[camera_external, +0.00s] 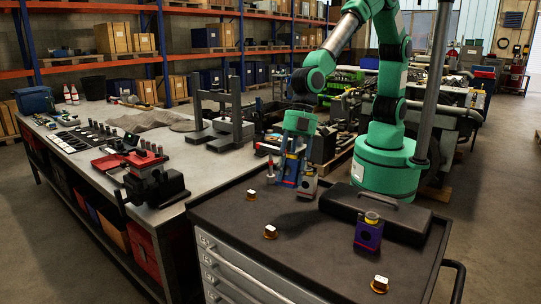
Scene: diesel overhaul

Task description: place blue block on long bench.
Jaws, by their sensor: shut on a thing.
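My gripper (292,160) points down over the far left part of the dark tool cart. Its jaws are shut on a blue block (288,176), partly hidden by the fingers. The block is at or just above the cart top; I cannot tell whether it touches. The long bench (225,168) is the grey-topped workbench on the left, beyond the cart's left edge.
The cart top (310,240) also bears a purple-blue block (368,235) with a yellow top and several small gold-and-white pieces.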

